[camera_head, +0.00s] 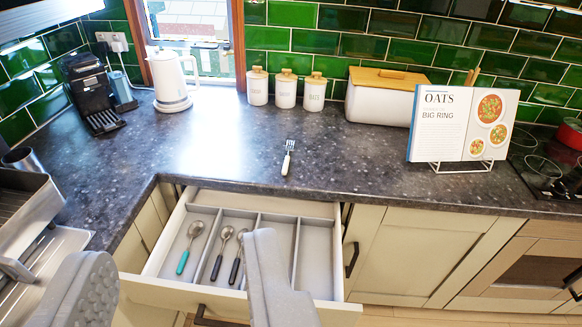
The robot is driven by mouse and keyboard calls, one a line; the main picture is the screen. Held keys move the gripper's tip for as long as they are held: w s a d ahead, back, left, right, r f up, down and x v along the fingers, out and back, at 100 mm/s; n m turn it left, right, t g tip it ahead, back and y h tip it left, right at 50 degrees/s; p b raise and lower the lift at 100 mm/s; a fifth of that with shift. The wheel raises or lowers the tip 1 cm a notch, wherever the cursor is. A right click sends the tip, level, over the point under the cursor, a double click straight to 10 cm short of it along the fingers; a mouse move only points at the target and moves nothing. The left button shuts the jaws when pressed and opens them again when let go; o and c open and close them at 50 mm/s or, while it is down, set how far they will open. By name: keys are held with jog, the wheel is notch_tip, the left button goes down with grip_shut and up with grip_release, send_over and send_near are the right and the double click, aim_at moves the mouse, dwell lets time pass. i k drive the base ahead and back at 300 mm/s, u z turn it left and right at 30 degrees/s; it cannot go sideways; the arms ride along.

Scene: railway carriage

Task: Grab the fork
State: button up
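The fork (287,158) lies alone on the dark speckled countertop (240,130), near its front edge and above the open drawer. It has a pale handle pointing toward me and metal tines pointing toward the back wall. My gripper (176,254) is open and empty, its two grey fingers wide apart at the bottom of the view. The fork is farther away than the fingers and right of the gap between them. Nothing covers the fork.
The open drawer (335,262) holds spoons in its left compartments; my right finger hides part of it. A cookbook (455,122) on a stand, a bread bin (375,103), canisters (286,90), a kettle (170,82) and a coffee machine (84,84) stand on the counter. The counter around the fork is clear.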

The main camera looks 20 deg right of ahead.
aim_at(286, 160)
jog(key=u, duration=0.3)
jog(key=i, duration=1.35)
jog(key=z, duration=0.4)
